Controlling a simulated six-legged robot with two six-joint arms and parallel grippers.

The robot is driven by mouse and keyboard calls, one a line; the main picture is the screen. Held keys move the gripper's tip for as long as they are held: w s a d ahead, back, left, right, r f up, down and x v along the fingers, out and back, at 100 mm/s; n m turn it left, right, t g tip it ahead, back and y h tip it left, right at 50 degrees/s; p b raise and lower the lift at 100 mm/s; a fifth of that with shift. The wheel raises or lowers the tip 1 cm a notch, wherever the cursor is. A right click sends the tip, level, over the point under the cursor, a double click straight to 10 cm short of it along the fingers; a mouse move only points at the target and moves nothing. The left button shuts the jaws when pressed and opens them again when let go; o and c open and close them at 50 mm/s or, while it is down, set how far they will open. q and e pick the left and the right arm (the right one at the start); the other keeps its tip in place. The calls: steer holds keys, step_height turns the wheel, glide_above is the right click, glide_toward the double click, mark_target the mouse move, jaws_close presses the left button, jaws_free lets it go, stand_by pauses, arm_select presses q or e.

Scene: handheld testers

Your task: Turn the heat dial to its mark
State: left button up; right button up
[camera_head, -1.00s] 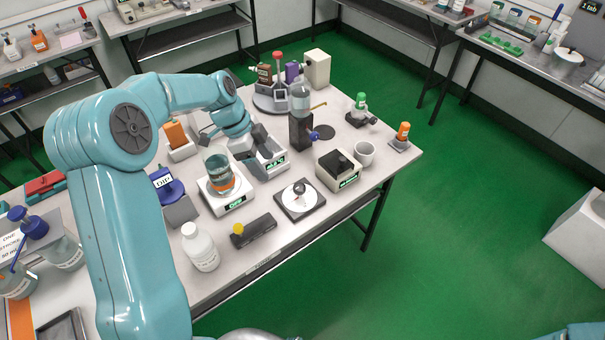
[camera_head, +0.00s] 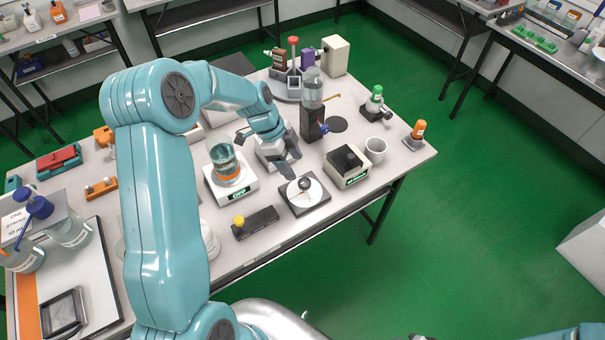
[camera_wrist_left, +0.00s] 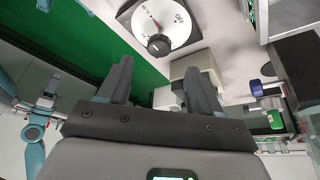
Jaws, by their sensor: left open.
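The heat dial (camera_head: 304,192) is a white round face on a dark square plate, with a small dark knob, near the front edge of the table. In the left wrist view the dial (camera_wrist_left: 178,22) is at the top, with marks on its face and a red-tipped knob (camera_wrist_left: 159,45). My left gripper (camera_head: 290,160) is open and empty, just behind the dial and apart from it. In the wrist view the fingers (camera_wrist_left: 158,78) point toward the dial. My right gripper is not in view.
A beaker on a white scale (camera_head: 232,188) stands left of the dial. A white box with a dark top (camera_head: 347,166) and a white cup (camera_head: 376,150) stand to the right. A dark block with a yellow knob (camera_head: 256,222) lies front left. A dark stand with a bottle (camera_head: 312,118) is behind.

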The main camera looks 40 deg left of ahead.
mark_target(304, 182)
arm_select(q)
steer(key=p+x, duration=0.1)
steer(key=x, duration=0.6)
steer(key=shift+s+d+r, duration=0.15)
steer(key=shift+s, duration=0.05)
steer(key=shift+w, duration=0.1)
steer(key=c, duration=1)
